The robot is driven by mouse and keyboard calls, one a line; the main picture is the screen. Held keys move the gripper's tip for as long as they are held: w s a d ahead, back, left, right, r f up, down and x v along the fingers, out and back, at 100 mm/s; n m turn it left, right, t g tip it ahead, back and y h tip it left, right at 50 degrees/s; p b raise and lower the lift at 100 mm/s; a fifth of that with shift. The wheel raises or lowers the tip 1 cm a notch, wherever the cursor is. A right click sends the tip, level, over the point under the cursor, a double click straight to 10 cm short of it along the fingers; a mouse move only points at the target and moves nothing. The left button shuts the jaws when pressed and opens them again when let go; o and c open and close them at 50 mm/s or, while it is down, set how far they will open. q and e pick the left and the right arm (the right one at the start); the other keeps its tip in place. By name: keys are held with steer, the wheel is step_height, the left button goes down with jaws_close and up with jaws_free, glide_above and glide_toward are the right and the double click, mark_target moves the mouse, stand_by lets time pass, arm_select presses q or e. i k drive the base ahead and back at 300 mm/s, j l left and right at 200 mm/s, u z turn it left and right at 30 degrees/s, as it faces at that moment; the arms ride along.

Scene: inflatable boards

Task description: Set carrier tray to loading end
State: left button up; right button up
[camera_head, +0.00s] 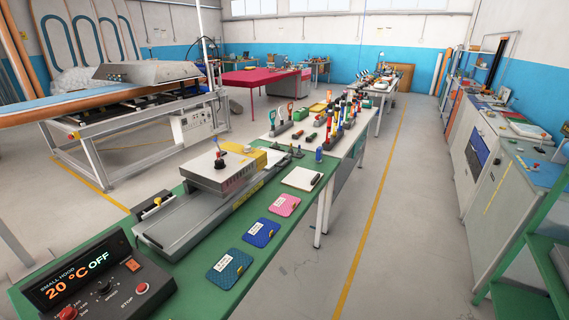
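A long grey machine bed (185,217) lies across the green table, running from front left to back right. A flat metal carrier surface shows along its near part, but I cannot tell the tray apart from the bed. A boxy grey hood (222,172) with a knob on top covers the middle of the bed, and a yellow block (262,150) stands behind it. What lies under the hood is hidden. Neither of my grippers is in view.
A control box (90,285) reading "SMALL HOOD 20 °C OFF" stands at the front left of the green table (205,292). A notepad (302,178) lies farther back. The right aisle is clear.

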mark_target(275, 158)
steer(key=i+l+u, duration=0.2)
steer(key=l, duration=0.2)
steer(key=i+l+u, duration=0.25)
steer(key=l, duration=0.25)
steer(key=i+l+u, duration=0.2)
steer(key=l, duration=0.25)
steer(key=i+l+u, duration=0.25)
steer(key=l, duration=0.3)
steer(key=l+u, duration=0.2)
steer(key=l, duration=0.3)
steer(key=l+u, duration=0.25)
steer(key=l, duration=0.3)
steer(key=i, duration=0.05)
